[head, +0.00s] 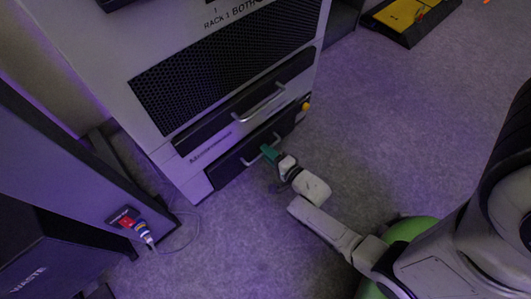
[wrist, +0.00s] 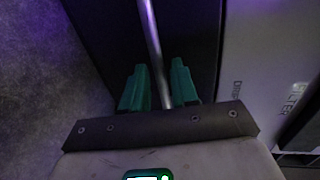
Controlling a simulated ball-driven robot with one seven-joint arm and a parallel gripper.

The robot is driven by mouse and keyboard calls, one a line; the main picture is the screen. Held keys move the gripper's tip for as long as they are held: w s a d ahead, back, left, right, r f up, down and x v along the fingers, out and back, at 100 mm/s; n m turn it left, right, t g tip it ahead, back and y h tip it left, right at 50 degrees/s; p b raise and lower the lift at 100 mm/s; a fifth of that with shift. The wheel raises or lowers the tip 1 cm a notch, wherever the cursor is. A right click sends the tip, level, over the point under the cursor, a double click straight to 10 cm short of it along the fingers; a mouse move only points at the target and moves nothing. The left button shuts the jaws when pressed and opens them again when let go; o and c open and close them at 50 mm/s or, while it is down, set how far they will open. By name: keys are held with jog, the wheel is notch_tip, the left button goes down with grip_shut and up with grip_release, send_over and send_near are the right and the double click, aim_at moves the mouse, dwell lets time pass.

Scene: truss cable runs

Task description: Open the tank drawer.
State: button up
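A grey rack cabinet has two dark drawer fronts, an upper one (head: 225,118) and a lower one (head: 226,172); I cannot read which is the tank drawer. Both look shut. The lower front carries a metal bar handle (head: 246,161). My gripper (head: 268,152) is at this handle, its teal fingers partly covering it. In the wrist view, the handle bar (wrist: 151,32) runs between the two teal fingers (wrist: 158,74), with a small gap visible on each side near the tips. The gripper is open around the bar.
The upper drawer has its own bar handle (head: 259,103) below a perforated panel (head: 225,72). A yellow knob (head: 306,106) sits at the cabinet's right edge. A dark waste bin (head: 45,255) and a cable (head: 185,240) are at left.

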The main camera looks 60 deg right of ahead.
jog(key=shift+x, duration=0.8)
jog(key=shift+c, duration=0.2)
grip_shut()
